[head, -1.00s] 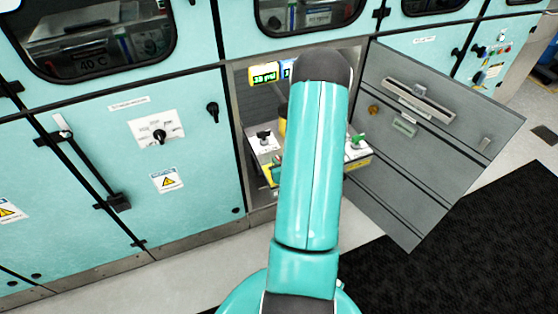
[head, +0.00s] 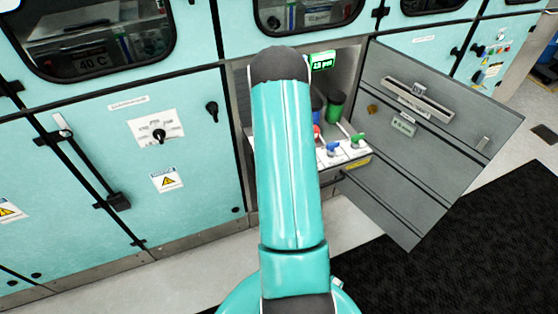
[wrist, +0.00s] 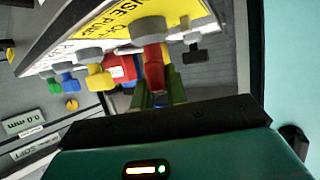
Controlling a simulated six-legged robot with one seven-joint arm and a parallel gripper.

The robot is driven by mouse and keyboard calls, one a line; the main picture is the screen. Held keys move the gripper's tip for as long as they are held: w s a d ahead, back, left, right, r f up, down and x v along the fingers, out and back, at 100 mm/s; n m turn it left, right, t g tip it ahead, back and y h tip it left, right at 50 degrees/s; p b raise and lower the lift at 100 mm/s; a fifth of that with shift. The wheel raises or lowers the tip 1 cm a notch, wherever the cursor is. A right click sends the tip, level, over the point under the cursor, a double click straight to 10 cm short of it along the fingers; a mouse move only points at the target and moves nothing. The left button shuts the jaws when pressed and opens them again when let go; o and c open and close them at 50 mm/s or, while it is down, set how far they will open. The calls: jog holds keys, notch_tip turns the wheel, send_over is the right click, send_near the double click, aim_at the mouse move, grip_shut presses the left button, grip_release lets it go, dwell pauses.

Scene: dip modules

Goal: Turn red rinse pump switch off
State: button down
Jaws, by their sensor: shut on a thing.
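In the wrist view, the red rinse pump switch (wrist: 153,66) hangs from a grey round base at the panel, under a yellow label (wrist: 180,17) with part of "RINSE PUMP" readable. My gripper (wrist: 158,92) has its green fingers at the free end of the red switch and is shut on it. In the head view, my arm covers the gripper and the red switch.
The open grey cabinet door (head: 440,135) stands to the right. Blue (head: 333,148) and green (head: 358,138) switches show beside my arm.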

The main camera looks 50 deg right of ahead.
jog(key=m+g, duration=0.2)
jog(key=m+g+h, duration=0.1)
jog(key=m+g, duration=0.1)
jog(key=m+g+h, duration=0.1)
jog(key=m+g, duration=0.1)
jog(key=g, duration=0.1)
jog(key=shift+w+r, duration=0.1)
jog(key=shift+w, duration=0.15)
jog(key=m+g, duration=0.3)
jog(key=shift+s+m+g+y, duration=0.15)
jog(key=shift+m+g+y, duration=0.55)
jog(key=shift+m+g, duration=1.3)
jog(key=shift+s+d+g, duration=0.1)
jog(key=shift+g, duration=0.2)
jog(key=c, duration=1.4)
grip_release()
